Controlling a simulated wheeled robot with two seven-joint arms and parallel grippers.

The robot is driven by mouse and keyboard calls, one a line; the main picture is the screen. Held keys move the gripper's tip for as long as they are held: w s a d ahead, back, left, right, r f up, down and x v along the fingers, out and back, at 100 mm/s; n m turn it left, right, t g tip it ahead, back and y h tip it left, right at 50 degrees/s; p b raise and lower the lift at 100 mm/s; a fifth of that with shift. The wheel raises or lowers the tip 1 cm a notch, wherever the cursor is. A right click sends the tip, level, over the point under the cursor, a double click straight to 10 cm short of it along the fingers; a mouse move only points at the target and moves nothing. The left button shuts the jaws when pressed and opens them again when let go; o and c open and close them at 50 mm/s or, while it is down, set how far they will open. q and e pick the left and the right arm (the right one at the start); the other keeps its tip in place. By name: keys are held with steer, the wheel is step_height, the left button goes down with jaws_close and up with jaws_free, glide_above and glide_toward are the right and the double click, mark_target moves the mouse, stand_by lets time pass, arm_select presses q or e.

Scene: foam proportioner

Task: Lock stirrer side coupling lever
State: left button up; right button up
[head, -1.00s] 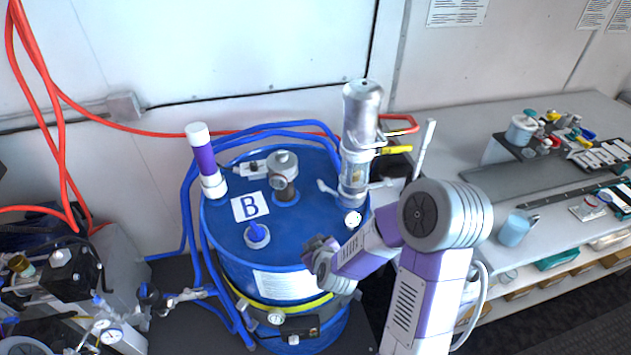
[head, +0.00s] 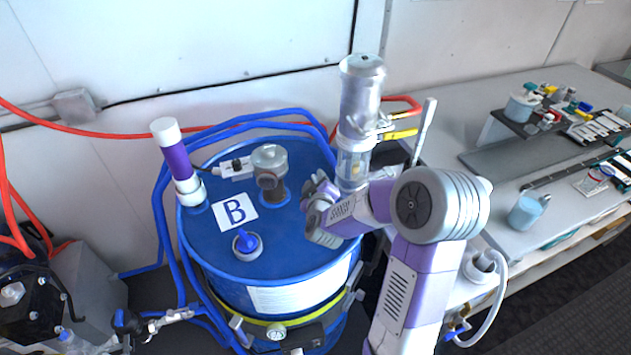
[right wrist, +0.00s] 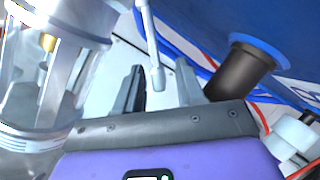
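The stirrer (head: 361,95) is a silver cylinder above a clear coupling section (head: 352,165), upright on the blue drum. The clear section fills the left of the right wrist view (right wrist: 50,70). A thin grey coupling lever (right wrist: 151,45) with a rounded tip shows there. In that picture its tip lies between the fingers of my right gripper (right wrist: 158,88), which are apart; I see no contact. In the head view my right gripper (head: 316,192) is just left of the clear section, and the lever there is hidden. My left gripper is not in view.
The blue drum (head: 300,262) carries a grey fitting (head: 270,160), a purple and white tube (head: 177,160), a blue-capped port (head: 246,243) and a "B" label. Blue hoses ring it. A grey bench (head: 470,110) with small parts stands at the right.

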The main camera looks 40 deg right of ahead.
steer(key=shift+w+d+f, duration=0.1)
steer(key=shift+w+d, duration=0.15)
jaws_close()
